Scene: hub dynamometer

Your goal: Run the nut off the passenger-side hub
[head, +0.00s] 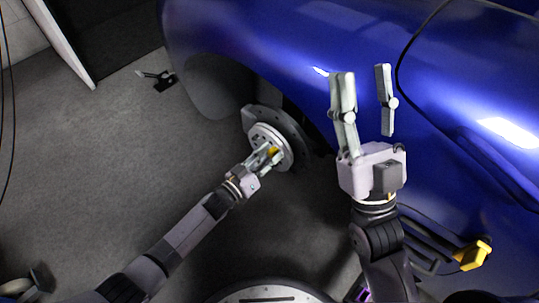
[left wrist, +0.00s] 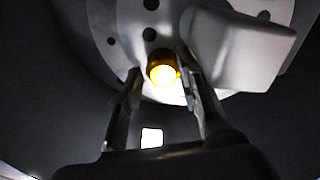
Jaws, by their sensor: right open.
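The passenger-side hub (head: 262,132) is a pale round disc in the blue car's wheel arch. A yellow nut (head: 273,151) sits at its face, partly hidden by my left gripper (head: 268,154). In the left wrist view the nut (left wrist: 162,70) glows yellow between my left fingertips (left wrist: 159,66), against the pale hub (left wrist: 125,22). The fingers are on either side of it; a narrow gap seems to show on its left, but whether they press on it I cannot tell. My right gripper (head: 365,100) is open and empty, fingers up, in front of the car's side.
The blue car body (head: 290,45) fills the upper right. A pale block (left wrist: 240,52) sticks out beside the nut. A small black item (head: 157,79) lies on the grey floor at upper left. A yellow-ended object (head: 473,255) is at lower right.

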